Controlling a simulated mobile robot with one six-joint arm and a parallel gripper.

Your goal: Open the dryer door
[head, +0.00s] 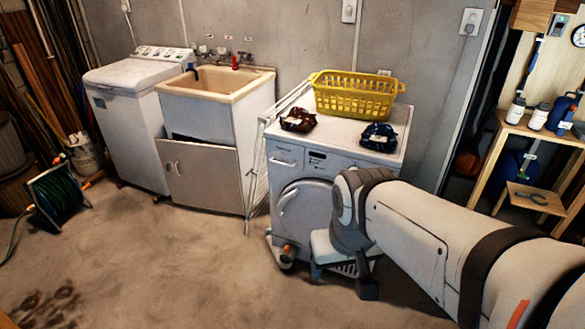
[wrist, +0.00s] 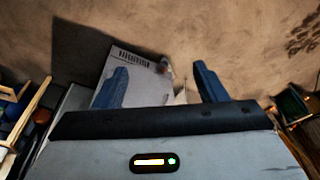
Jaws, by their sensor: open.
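The white dryer (head: 286,168) stands against the back wall. Its round front door (head: 305,205) looks shut, and its right side is hidden behind my arm. A pale curved handle (head: 288,201) shows at the door's left side. My gripper (head: 342,276) is low in front of the dryer, below and to the right of the handle. In the wrist view its two blue fingers are apart with nothing held between them (wrist: 160,82). A pale panel with a vent grille (wrist: 133,62) shows beyond the fingers, probably the dryer's lower front; the door handle cannot be made out there.
A yellow basket (head: 355,95) and two dark bundles (head: 298,119) (head: 379,137) sit on the dryer. A folded white rack (head: 256,170) leans at its left. Open floor (head: 170,260) lies to the front left.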

